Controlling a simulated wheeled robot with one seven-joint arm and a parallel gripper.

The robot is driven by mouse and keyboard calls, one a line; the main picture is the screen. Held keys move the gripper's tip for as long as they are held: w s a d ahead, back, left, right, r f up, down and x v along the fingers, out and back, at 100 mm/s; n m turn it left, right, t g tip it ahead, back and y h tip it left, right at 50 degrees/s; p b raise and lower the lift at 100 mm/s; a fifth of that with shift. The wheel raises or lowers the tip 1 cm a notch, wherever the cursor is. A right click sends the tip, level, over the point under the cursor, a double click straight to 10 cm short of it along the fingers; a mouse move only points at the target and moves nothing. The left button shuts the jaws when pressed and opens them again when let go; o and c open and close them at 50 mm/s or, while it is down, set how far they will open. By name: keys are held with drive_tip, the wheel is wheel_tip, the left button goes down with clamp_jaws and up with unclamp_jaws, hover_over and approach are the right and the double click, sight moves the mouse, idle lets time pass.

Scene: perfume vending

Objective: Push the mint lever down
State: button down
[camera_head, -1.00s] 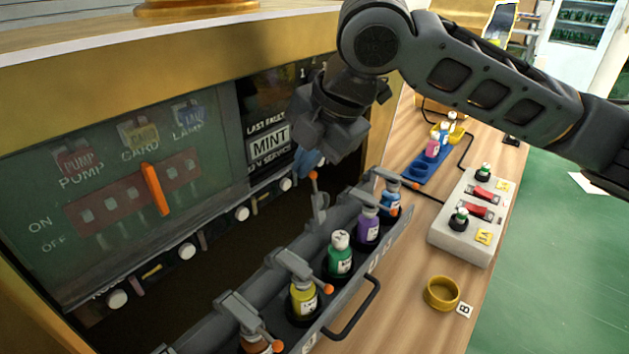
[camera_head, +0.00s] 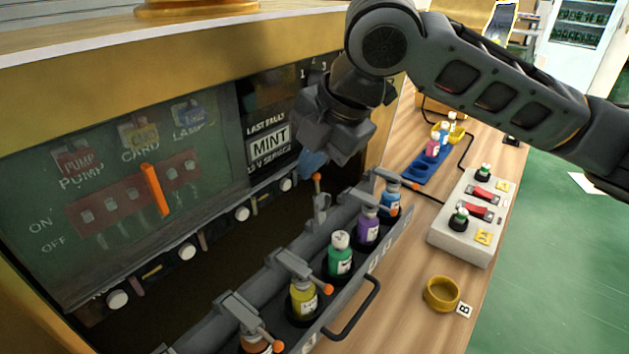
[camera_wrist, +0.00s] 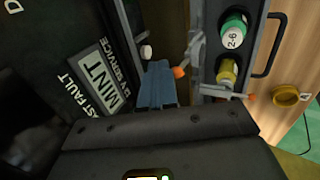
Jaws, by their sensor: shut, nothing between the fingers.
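A raised lever with an orange knob (camera_head: 317,178) stands nearly upright on the grey rack (camera_head: 338,213), beside the green bottle (camera_head: 340,255). I take it as the mint lever; no mint label shows on it. Other levers lie lower across their bottles. My gripper (camera_head: 313,162) is shut and empty, its blue fingertips just above and behind the knob. In the wrist view the fingers (camera_wrist: 157,85) are right beside the orange knob (camera_wrist: 179,72); I cannot tell whether they touch. The green bottle (camera_wrist: 233,32) also shows there.
The panel screen reads MINT (camera_head: 269,142) under LAST FAULT, close behind my gripper. A switch board (camera_head: 120,190) is to the left. Purple (camera_head: 367,228), blue (camera_head: 390,200) and yellow (camera_head: 303,298) bottles share the rack. A grey button box (camera_head: 466,230) and yellow ring (camera_head: 442,293) are on the right.

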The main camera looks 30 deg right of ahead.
sight(321, 197)
drive_tip(key=shift+s+d, duration=0.15)
drive_tip(key=shift+s, duration=0.35)
drive_tip(key=shift+s+d+f, duration=0.1)
drive_tip(key=shift+s+d, duration=0.2)
drive_tip(key=shift+s, duration=0.45)
drive_tip(key=shift+s+d+f+b, duration=0.25)
drive_tip(key=shift+s+d+b, duration=0.05)
drive_tip(key=shift+s, duration=0.35)
drive_tip(key=shift+s+d+f+b, duration=0.25)
drive_tip(key=shift+s+f+b, duration=0.15)
drive_tip(key=shift+s, duration=0.25)
drive_tip(key=shift+f, duration=0.1)
